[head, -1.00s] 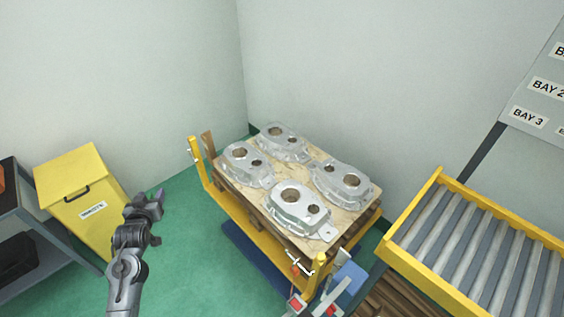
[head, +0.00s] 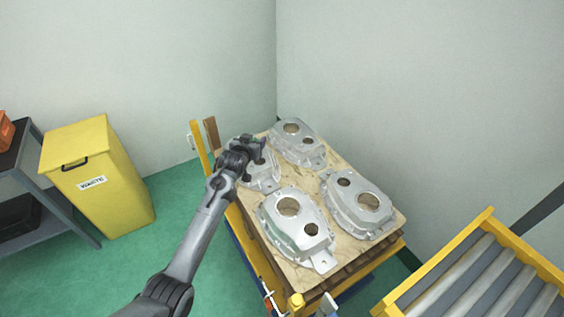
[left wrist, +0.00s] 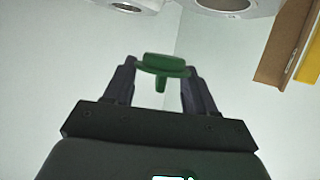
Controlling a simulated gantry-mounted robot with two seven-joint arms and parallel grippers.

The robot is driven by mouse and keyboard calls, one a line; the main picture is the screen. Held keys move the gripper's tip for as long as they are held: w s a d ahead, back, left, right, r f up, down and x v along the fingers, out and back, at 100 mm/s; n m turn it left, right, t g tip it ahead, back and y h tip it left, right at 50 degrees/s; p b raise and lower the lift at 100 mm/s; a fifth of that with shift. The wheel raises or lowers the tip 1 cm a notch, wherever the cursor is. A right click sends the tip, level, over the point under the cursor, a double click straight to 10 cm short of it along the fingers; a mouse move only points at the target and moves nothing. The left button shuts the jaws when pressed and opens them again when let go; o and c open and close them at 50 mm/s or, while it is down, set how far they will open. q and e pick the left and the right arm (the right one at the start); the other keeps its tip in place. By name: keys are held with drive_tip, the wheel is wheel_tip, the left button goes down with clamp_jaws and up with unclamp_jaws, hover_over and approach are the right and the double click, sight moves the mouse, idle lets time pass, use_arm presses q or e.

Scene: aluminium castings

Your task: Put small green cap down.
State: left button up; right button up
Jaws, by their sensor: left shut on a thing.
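My left gripper (head: 258,150) reaches over the left casting (head: 263,181) on the pallet and hides part of it. In the left wrist view the gripper (left wrist: 162,72) is shut on the small green cap (left wrist: 165,60), with its flat flange across the fingertips and its short stem between the fingers. The cap cannot be made out in the head view. Other silver castings with round holes lie at the back (head: 292,146), front (head: 283,235) and right (head: 345,210) of the wooden pallet board (head: 345,262). My right gripper is not in view.
A yellow cart post (head: 200,148) rises by the pallet's left corner. A yellow waste bin (head: 125,190) and a grey shelf (head: 60,165) stand at the left. A roller conveyor (head: 480,275) is at the lower right. Walls close off the back.

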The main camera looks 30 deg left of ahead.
use_arm(q)
drive_tip(key=shift+w+d+f+b, duration=0.2)
drive_tip(key=shift+w+f+b, duration=0.15)
drive_tip(key=shift+f, duration=0.3)
drive_tip(key=shift+w+d+f+b, duration=0.25)
drive_tip(key=shift+w+f, duration=0.15)
drive_tip(key=shift+f, duration=0.2)
drive_tip(key=shift+s+f, duration=0.15)
drive_tip(key=shift+f, duration=0.4)
wheel_tip(320, 180, down, 4)
drive_tip(key=shift+f+b, duration=0.2)
drive_tip(key=shift+b, duration=1)
drive_tip(key=shift+f, duration=0.15)
